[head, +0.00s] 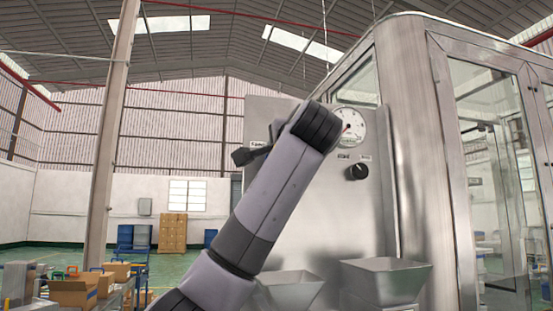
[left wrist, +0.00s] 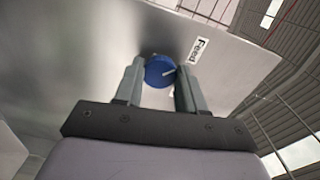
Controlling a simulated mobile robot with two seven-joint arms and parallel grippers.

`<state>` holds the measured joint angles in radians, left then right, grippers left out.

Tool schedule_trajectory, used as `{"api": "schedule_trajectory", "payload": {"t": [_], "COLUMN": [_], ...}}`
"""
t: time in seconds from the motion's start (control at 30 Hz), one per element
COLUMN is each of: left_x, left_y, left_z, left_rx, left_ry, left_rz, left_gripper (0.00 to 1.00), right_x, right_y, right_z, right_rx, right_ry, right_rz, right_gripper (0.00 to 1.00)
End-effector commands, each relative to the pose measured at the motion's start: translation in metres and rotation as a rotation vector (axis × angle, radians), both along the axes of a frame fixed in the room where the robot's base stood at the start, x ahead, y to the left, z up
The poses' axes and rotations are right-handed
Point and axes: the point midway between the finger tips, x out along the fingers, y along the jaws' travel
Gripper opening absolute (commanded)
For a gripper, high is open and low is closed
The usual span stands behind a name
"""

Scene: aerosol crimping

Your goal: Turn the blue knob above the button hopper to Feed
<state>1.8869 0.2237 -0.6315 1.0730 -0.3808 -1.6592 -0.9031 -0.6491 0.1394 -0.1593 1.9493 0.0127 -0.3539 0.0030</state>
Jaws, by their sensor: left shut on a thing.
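The blue knob (left wrist: 159,72) is on a grey metal panel in the left wrist view. My left gripper (left wrist: 160,76) has one finger on each side of it and is shut on it. A white pointer line on the knob points right, slightly upward in the picture. A label reading "Feed" (left wrist: 199,50) lies up and right of the knob. A second pale label is mostly hidden by the right finger. In the head view my left arm crosses the panel (head: 378,215) and hides the blue knob. My right gripper is not in view.
The panel also bears a round gauge (head: 351,126) and a black knob (head: 357,172). Two metal hoppers, one at left (head: 290,287) and one at right (head: 385,282), stick out below. A glass-doored cabinet (head: 410,130) stands right. Cardboard boxes (head: 75,291) are at the lower left.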

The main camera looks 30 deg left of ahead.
Motion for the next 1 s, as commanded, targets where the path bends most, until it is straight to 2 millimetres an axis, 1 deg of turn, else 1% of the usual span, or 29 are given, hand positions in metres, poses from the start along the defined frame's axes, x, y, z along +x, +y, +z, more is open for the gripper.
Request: {"api": "schedule_trajectory", "payload": {"t": [0.17,0.2,0.27,0.3,0.53,0.63,1.0], "left_x": [0.0,0.0,0.0,0.0,0.0,-0.003,-0.038], "left_y": [0.0,0.0,0.0,0.0,0.0,-0.004,-0.046], "left_z": [-0.002,-0.002,-0.002,-0.002,-0.001,-0.001,-0.002], "left_rx": [-0.005,-0.005,-0.005,-0.005,-0.002,-0.001,-0.001], "left_ry": [0.003,0.003,0.003,0.003,0.002,0.0,0.001], "left_rz": [0.0,0.0,0.0,0.0,0.0,-0.002,-0.003], "left_gripper": [0.09,0.43,0.62,0.65,0.65,0.65,0.65], "right_x": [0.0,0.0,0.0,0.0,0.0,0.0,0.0], "right_y": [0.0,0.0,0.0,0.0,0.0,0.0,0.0], "right_z": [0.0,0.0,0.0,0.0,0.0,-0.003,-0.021], "right_rx": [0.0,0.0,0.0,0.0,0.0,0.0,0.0], "right_ry": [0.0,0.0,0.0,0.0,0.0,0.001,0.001], "right_rz": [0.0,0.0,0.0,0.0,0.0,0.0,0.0], "right_gripper": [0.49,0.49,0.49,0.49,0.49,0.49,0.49]}}
